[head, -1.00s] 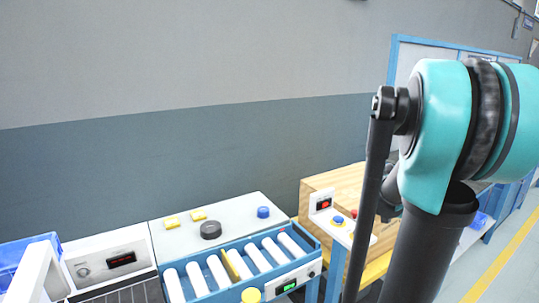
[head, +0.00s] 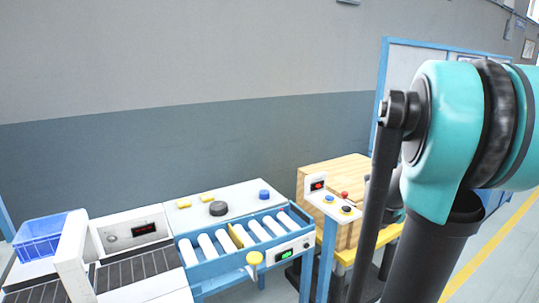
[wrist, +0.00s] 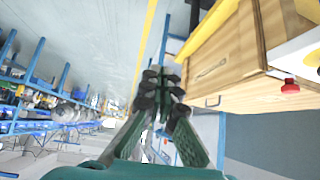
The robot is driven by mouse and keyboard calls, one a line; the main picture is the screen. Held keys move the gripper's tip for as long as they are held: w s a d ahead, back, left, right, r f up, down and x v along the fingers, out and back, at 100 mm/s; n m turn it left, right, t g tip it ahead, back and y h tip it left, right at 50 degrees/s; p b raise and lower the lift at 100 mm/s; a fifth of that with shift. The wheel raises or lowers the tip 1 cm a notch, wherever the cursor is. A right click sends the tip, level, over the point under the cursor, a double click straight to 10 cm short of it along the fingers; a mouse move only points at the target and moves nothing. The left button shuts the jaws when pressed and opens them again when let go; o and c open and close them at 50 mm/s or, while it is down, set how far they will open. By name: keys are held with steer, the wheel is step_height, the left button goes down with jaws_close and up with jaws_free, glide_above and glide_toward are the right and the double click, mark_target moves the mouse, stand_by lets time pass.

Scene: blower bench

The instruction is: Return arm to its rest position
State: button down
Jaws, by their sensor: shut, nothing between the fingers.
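My gripper (wrist: 160,92) shows in the wrist view with its dark fingertips together. It is shut and holds nothing. It points out over the floor, apart from the wooden cabinet (wrist: 235,58) on the right of that view. In the head view my teal and black arm fills the right side, in front of part of the wooden cabinet (head: 335,172). My gripper is not visible in the head view.
A blue-framed roller conveyor (head: 195,262) holds several white rollers. A control panel (head: 330,207) with buttons stands beside the cabinet. A blue crate (head: 40,238) sits at the left. Open floor with a yellow line (head: 480,262) lies at the right.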

steer(key=s+a+f+n+y, duration=0.3)
steer(key=s+a+f+n, duration=0.2)
steer(key=s+a, duration=0.3)
steer(key=s+a+f+n+y, duration=0.4)
steer(key=s+a+f+n, duration=0.2)
steer(key=a, duration=1)
steer(key=s+f, duration=0.1)
steer(key=s, duration=0.1)
steer(key=shift+s+a+g, duration=0.3)
steer(key=shift+a+g, duration=0.1)
